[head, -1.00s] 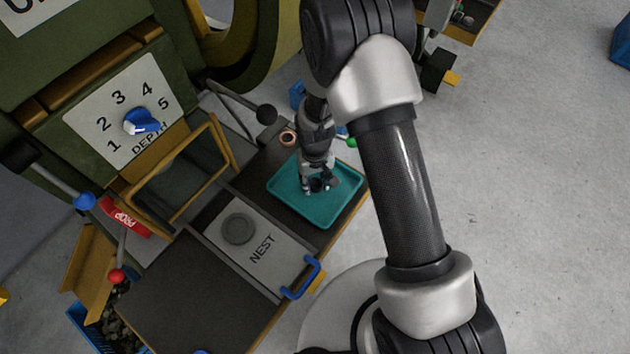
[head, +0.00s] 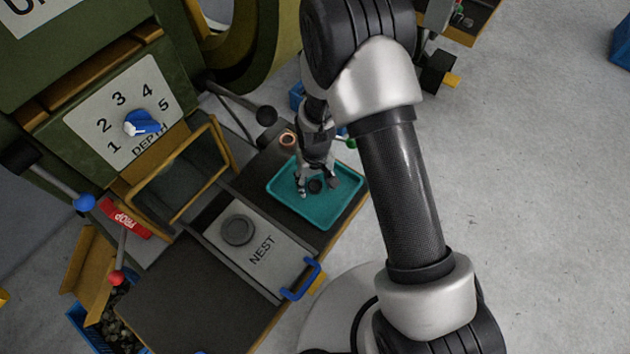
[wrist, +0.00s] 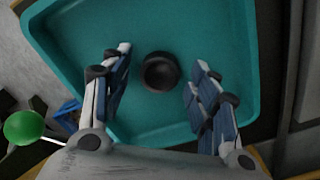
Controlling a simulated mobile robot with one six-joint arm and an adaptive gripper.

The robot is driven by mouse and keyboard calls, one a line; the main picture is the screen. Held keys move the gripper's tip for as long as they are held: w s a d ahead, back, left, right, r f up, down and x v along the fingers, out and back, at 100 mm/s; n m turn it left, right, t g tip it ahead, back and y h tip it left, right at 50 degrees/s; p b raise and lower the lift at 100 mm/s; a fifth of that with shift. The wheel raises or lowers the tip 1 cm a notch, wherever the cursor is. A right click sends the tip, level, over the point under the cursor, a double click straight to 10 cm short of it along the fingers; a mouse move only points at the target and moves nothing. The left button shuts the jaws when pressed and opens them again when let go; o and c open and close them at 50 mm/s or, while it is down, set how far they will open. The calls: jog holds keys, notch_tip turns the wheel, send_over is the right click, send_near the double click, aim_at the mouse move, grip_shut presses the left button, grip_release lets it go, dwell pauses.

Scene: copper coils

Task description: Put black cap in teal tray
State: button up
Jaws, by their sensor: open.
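The black cap (wrist: 160,72) lies on the floor of the teal tray (wrist: 75,32), seen in the wrist view between my open fingers and apart from both. In the head view the cap (head: 316,186) sits inside the teal tray (head: 318,218) on the dark bench top. My gripper (wrist: 162,75) is open over the tray and holds nothing. In the head view my gripper (head: 316,190) has its fingers spread on either side of the cap.
A sliding plate marked NEST (head: 262,250) with a round grey disc (head: 238,230) lies left of the tray. A copper ring (head: 288,139) stands behind the tray. A green ball knob (wrist: 24,128) is close beside my gripper. A yellow frame guard (head: 180,178) stands at left.

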notch_tip(320, 180, up, 12)
jog(key=r+p, duration=0.1)
jog(key=p, duration=0.3)
notch_tip(320, 180, up, 8)
jog(key=t, duration=0.1)
send_over(315, 185)
jog(key=d, duration=0.3)
jog(key=s+d+r+m+t, duration=0.1)
jog(key=s+d+r, duration=0.1)
jog(key=r, duration=0.4)
jog(key=s+d+r+m, duration=0.1)
jog(key=s+d+r, duration=0.15)
jog(key=r, duration=0.35)
jog(key=s+d+r+t, duration=0.1)
jog(key=s+d+r, duration=0.1)
jog(key=s+r, duration=0.2)
jog(key=s+d+r+m+t, duration=0.1)
jog(key=s+d+r, duration=0.2)
jog(key=s, duration=0.8)
notch_tip(315, 185, up, 2)
jog(key=shift+d+r+t, duration=0.2)
jog(key=shift+r+t, duration=0.05)
jog(key=shift+t, duration=0.05)
